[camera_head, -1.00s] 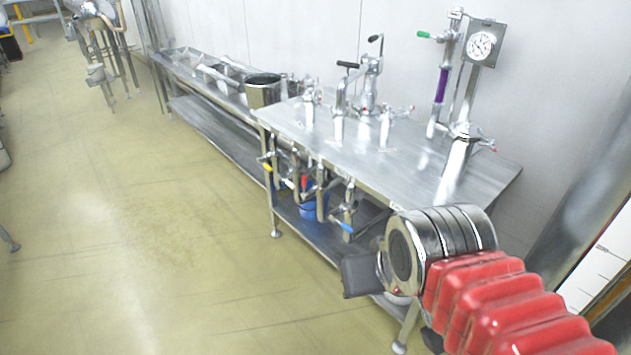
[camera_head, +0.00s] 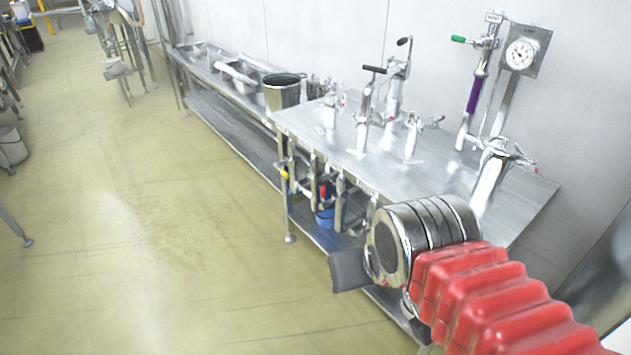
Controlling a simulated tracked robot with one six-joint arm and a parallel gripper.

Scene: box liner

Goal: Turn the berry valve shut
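I cannot tell which valve is the berry one, as the small labels on the table's front edge are unreadable. Valves hang on pipes under that edge: one with a yellow handle (camera_head: 284,175) at the left and one with a red handle (camera_head: 323,191) right of it. Above the table, a tall pipe with a purple section carries a green-handled vent valve (camera_head: 459,39). My gripper (camera_head: 350,270) shows as a dark grey block beyond my silver wrist, in front of the table's near end and apart from the valves. Its fingers cannot be made out. My wrist hides part of the under-edge pipes.
The steel table (camera_head: 465,185) carries several metal taps, with a dial gauge (camera_head: 521,53) at its back right. A blue bucket (camera_head: 325,218) stands on its lower shelf. A steel pot (camera_head: 282,92) is at the far left end.

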